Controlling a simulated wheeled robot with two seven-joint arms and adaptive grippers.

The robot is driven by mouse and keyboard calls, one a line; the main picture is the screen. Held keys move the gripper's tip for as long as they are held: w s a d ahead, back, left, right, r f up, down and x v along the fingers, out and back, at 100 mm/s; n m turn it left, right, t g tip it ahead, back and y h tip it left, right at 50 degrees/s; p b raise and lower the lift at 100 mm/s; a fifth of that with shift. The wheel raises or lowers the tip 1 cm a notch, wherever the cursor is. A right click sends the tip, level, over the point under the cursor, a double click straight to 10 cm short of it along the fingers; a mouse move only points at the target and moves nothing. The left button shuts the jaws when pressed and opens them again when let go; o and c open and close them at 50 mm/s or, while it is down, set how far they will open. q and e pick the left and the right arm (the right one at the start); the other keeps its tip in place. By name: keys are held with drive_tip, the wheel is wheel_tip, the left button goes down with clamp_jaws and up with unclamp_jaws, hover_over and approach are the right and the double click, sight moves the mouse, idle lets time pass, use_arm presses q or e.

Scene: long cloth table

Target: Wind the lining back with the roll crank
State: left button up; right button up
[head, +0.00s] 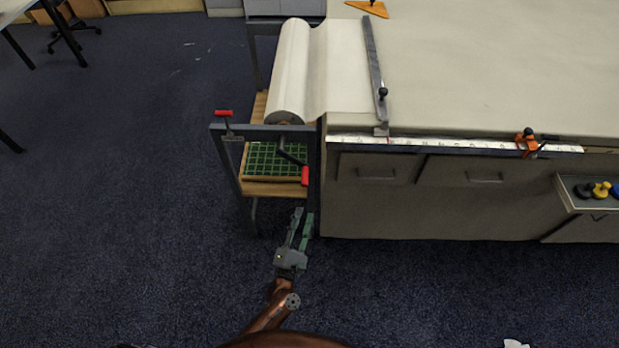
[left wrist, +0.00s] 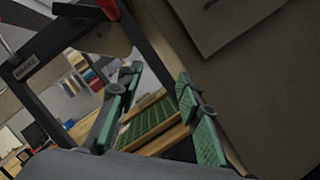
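The roll crank (head: 290,155) is a dark bent arm on the front of the roll stand, with its red handle (head: 305,176) hanging low on the right. The white lining roll (head: 290,72) lies behind it, and its cloth runs right onto the table. My left gripper (head: 303,214) is below the red handle, apart from it. Its green-padded fingers (left wrist: 163,95) stand apart with nothing between them in the left wrist view. A red piece (left wrist: 108,8) shows at the top there; I cannot tell which handle it is. My right gripper is not in view.
A second red handle (head: 223,113) tops the stand's left corner. A metal bar (head: 375,65) lies across the cloth. A ruler (head: 450,145) with an orange clamp (head: 528,143) runs along the table edge. A green-gridded board (head: 270,160) sits in the stand.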

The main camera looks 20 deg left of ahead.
sight(305, 178)
use_arm(q)
drive_tip(key=w+r+n+y, duration=0.1)
drive_tip(key=w+r+n, duration=0.1)
drive_tip(key=r+n, duration=0.1)
drive_tip(key=w+a+r+n+t+y+b, duration=0.1)
drive_tip(key=w+r+n+y, duration=0.1)
drive_tip(key=r+n, duration=0.2)
drive_tip(key=w+r+n+y+b, duration=0.1)
drive_tip(key=w+r+n, duration=0.1)
drive_tip(key=r, duration=0.3)
drive_tip(key=shift+w+a+r+n+y, duration=0.2)
drive_tip(key=shift+w+a+n+y, duration=0.1)
drive_tip(key=shift+n, duration=0.5)
drive_tip(key=shift+w+a+r, duration=0.15)
drive_tip(key=shift+w+r, duration=0.15)
drive_tip(key=shift+w, duration=0.3)
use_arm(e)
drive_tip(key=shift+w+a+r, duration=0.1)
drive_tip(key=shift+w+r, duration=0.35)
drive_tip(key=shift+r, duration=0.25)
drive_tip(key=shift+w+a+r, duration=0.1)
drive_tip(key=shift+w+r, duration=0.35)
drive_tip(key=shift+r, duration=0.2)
use_arm(q)
drive_tip(key=shift+c, duration=0.3)
clamp_jaws()
